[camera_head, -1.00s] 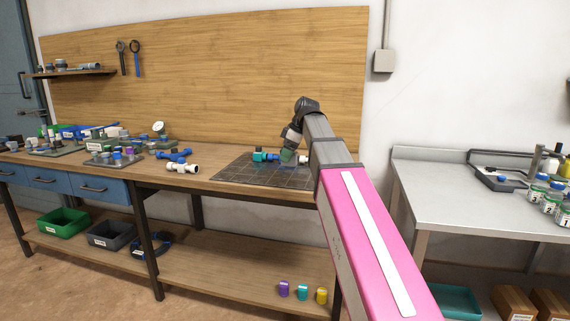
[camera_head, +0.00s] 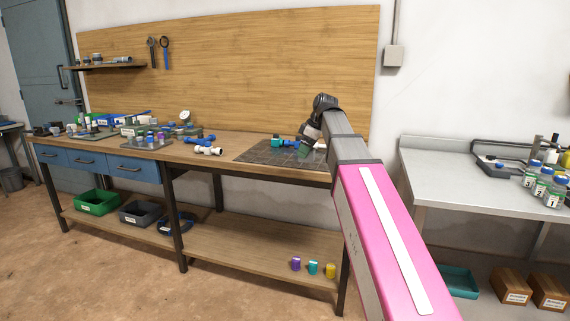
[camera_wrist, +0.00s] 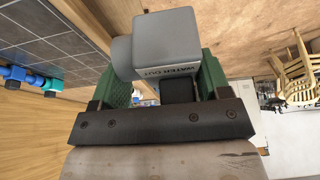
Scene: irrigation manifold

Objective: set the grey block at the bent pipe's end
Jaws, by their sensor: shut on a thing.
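The grey block (camera_wrist: 168,45) fills the upper middle of the wrist view, with "WATER OUT" lettering on one face. My gripper (camera_wrist: 155,80) is shut on it, the green fingers on both sides. In the head view my gripper (camera_head: 304,150) is above or over the dark tiled mat, and the block is too small to make out there. A teal and blue pipe assembly (camera_head: 277,141) lies on the mat left of my gripper. It also shows at the left edge of the wrist view (camera_wrist: 22,77), apart from the block. Its far end is hidden behind my arm.
The dark mat (camera_head: 262,152) lies at the right of the wooden workbench. White and blue fittings (camera_head: 208,150) and several small parts lie to its left. A wooden backboard (camera_head: 230,60) rises behind. A grey side table (camera_head: 470,180) with bottles stands to the right, across a gap.

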